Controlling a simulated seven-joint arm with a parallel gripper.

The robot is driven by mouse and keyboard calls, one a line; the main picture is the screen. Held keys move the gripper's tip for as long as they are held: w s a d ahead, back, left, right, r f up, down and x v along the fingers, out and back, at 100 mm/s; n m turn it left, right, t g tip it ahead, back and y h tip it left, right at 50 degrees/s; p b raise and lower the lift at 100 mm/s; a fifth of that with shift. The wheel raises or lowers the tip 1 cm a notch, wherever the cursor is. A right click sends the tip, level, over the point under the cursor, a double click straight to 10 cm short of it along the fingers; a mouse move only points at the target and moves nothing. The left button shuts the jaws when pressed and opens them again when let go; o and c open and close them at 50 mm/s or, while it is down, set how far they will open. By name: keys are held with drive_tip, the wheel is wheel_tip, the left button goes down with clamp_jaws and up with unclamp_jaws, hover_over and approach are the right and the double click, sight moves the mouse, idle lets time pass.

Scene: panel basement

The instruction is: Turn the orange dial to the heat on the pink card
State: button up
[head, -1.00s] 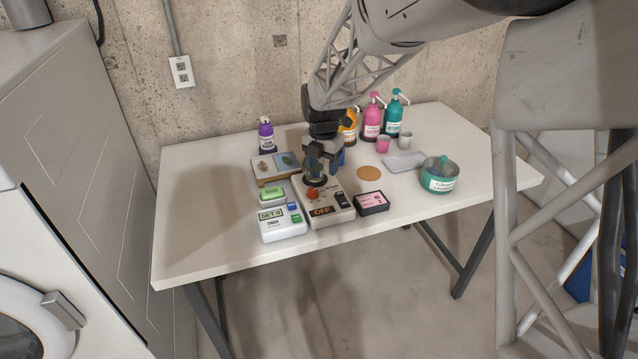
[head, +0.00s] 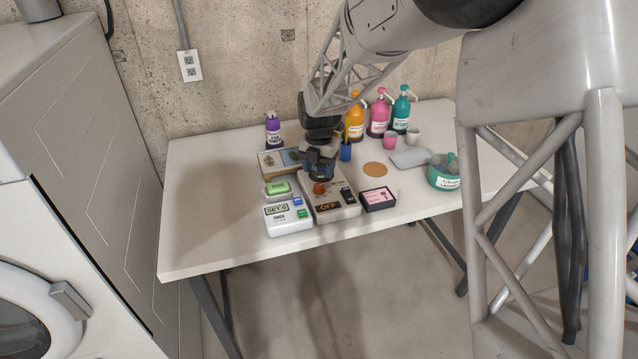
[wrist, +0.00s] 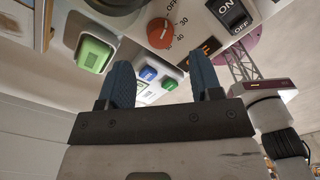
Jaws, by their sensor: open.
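The orange dial (head: 319,188) sits on a beige control box (head: 345,211) with a dark display reading OFF. In the wrist view the dial (wrist: 160,32) shows close up, with numbers such as 30 and 40 around it. The pink card (head: 376,197) lies in a black frame just right of the box; its writing is too small to read. My gripper (head: 319,172) is over the box, just behind and above the dial. In the wrist view its two blue fingers (wrist: 165,85) are apart with nothing between them, and the dial is beyond them.
A white timer (head: 288,218) reading SET 0 and a green-topped block (head: 278,189) stand left of the box. A teal pot (head: 443,174), a grey tray (head: 411,158) and a cork disc (head: 375,169) lie to the right. Pump bottles (head: 378,115) stand behind. The table's left side is clear.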

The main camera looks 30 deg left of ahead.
sight(319, 185)
drive_tip(key=shift+f, duration=2.9)
drive_tip(key=shift+c, duration=0.2)
drive_tip(key=c, duration=0.9)
drive_tip(key=shift+m, duration=1.5)
drive_tip(key=o, duration=0.9)
drive_tip(key=shift+o, duration=0.2)
drive_tip(key=shift+r, duration=0.15)
drive_tip(key=shift+r, duration=3.8)
